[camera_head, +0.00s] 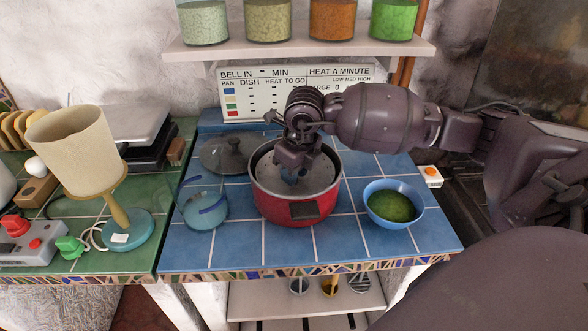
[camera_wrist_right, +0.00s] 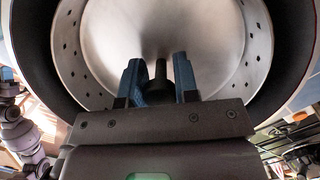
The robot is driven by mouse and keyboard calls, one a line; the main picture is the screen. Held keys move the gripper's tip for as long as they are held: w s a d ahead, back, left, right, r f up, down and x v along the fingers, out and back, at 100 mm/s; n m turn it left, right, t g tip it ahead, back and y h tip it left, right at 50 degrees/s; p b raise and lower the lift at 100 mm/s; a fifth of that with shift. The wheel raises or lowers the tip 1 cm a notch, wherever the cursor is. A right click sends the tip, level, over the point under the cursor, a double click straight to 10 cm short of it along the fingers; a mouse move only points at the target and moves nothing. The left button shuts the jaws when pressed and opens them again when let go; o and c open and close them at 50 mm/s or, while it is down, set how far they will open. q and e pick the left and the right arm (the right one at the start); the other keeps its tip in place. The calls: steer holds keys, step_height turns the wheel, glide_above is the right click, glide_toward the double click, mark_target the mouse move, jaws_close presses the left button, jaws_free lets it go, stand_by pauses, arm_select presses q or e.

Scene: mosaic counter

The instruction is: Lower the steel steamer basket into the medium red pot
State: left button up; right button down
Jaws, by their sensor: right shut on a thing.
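The red pot (camera_head: 277,208) stands in the middle of the blue tiled counter. The steel steamer basket (camera_head: 318,180) is inside its opening, roughly level; whether it rests on the bottom I cannot tell. In the right wrist view the basket (camera_wrist_right: 215,35) shows a smooth bowl and a wall with small holes, with the pot's dark inner wall (camera_wrist_right: 292,45) around it. My right gripper (camera_head: 291,176) points down into the pot. Its blue fingers (camera_wrist_right: 160,80) are shut on the basket's short central post. My left gripper does not show in the head view.
A blue bowl of green food (camera_head: 390,205) stands close right of the pot. A glass jug (camera_head: 204,205) and a dark lid (camera_head: 226,154) are close on its left. A lamp (camera_head: 120,215) stands further left. A shelf with jars (camera_head: 300,48) hangs above the back.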

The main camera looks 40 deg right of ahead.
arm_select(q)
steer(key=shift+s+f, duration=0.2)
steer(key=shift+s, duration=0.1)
arm_select(e)
steer(key=shift+f, duration=0.15)
steer(key=c, duration=0.8)
jaws_free()
steer(key=o, duration=0.5)
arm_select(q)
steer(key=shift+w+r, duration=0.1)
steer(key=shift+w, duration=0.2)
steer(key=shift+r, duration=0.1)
